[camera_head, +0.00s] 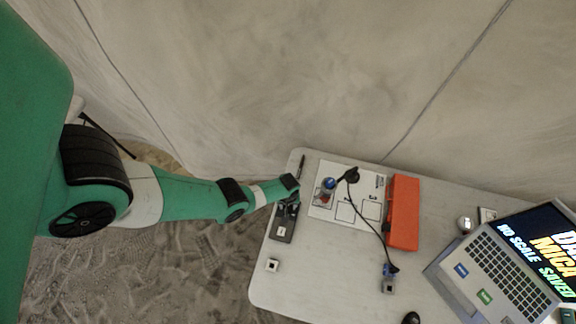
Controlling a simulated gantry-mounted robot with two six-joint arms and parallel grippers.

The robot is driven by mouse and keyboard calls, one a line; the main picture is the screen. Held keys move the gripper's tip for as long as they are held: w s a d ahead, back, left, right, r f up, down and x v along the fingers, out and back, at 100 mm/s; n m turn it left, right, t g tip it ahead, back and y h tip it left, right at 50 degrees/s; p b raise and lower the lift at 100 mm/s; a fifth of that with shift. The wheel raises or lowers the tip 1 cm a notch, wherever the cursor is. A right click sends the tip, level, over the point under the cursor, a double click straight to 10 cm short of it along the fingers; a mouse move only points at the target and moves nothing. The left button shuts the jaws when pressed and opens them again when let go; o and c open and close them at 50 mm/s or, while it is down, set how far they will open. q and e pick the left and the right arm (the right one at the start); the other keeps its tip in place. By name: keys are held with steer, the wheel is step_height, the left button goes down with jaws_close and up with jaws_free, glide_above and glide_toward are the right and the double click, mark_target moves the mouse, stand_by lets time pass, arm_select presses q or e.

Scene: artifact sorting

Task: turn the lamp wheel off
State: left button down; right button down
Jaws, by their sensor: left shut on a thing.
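A black lamp head (350,175) hangs over a white printed sheet (322,209). Its thin black neck curves down to a small grey and blue base (389,286) near the table's front. I cannot make out a wheel on the lamp. My left gripper (289,208) is at the table's left side, over the far end of a dark flat tray (281,231) and apart from the lamp. It is shut on a small dark thing, mostly hidden by the fingers, which I cannot identify. My right gripper is not in view.
An orange box (403,212) stands right of the sheet. A laptop (503,270) is open at the right. A blue round thing (328,183) lies on the sheet. A small white square (272,265) lies near the left edge. The table's front middle is mostly clear.

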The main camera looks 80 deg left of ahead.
arm_select(q)
steer(key=shift+n, duration=1.2)
steer(key=shift+c, duration=1.7)
jaws_free()
step_height(320, 180, up, 12)
steer(key=p, duration=1.1)
steer(key=shift+f+p, duration=0.2)
steer(key=shift+p, duration=0.1)
